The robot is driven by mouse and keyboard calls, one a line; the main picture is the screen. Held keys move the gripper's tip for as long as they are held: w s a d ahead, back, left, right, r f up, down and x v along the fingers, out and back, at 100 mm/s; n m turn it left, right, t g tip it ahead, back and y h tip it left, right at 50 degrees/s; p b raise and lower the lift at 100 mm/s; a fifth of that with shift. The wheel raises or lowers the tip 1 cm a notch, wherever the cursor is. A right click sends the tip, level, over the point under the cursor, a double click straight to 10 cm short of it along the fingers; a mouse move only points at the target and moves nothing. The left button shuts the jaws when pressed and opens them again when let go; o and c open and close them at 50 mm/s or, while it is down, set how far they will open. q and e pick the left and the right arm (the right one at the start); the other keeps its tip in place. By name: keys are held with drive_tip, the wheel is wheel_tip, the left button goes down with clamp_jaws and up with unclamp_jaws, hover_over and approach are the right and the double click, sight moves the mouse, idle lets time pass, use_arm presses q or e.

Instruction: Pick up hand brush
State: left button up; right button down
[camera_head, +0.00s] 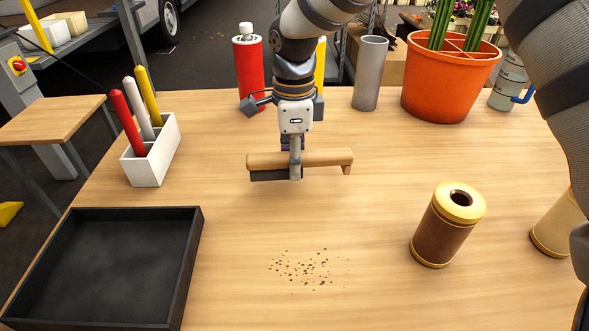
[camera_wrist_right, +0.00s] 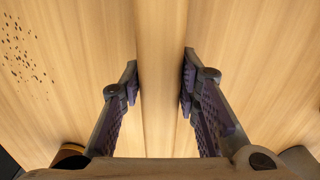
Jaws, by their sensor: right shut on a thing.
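The hand brush (camera_head: 325,158) has a long light-wood body with a dark strip of bristles under its left part. It lies level, crosswise in the head view, over the middle of the table. My right gripper (camera_head: 296,170) comes down from above and is shut on the brush near its middle. In the right wrist view the brush (camera_wrist_right: 160,75) shows as a wooden bar between the two finger pads (camera_wrist_right: 159,88). Whether its underside touches the table is hard to tell. My left gripper is not in view.
Dark crumbs (camera_head: 305,266) lie on the table (camera_head: 340,220) in front of the brush. A black tray (camera_head: 190,265) is at front left, a white pen holder (camera_head: 150,168) behind it. A brown jar (camera_head: 445,228) stands right. A red bottle (camera_head: 247,65), grey cylinder (camera_head: 370,75) and orange pot (camera_head: 445,85) line the back.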

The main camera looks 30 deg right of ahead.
drive_tip(key=s+a+r+p, duration=0.3)
drive_tip(key=s+a+r, duration=0.3)
drive_tip(key=s+r, duration=0.4)
drive_tip(key=shift+s+a, duration=0.4)
drive_tip(key=shift+s, duration=0.75)
drive_tip(key=c, duration=1.8)
unclamp_jaws()
drive_tip(key=c, duration=0.4)
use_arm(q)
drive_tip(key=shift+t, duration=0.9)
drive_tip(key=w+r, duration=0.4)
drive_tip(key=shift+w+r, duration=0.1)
use_arm(e)
drive_tip(key=shift+w, duration=0.1)
drive_tip(key=shift+c, duration=0.2)
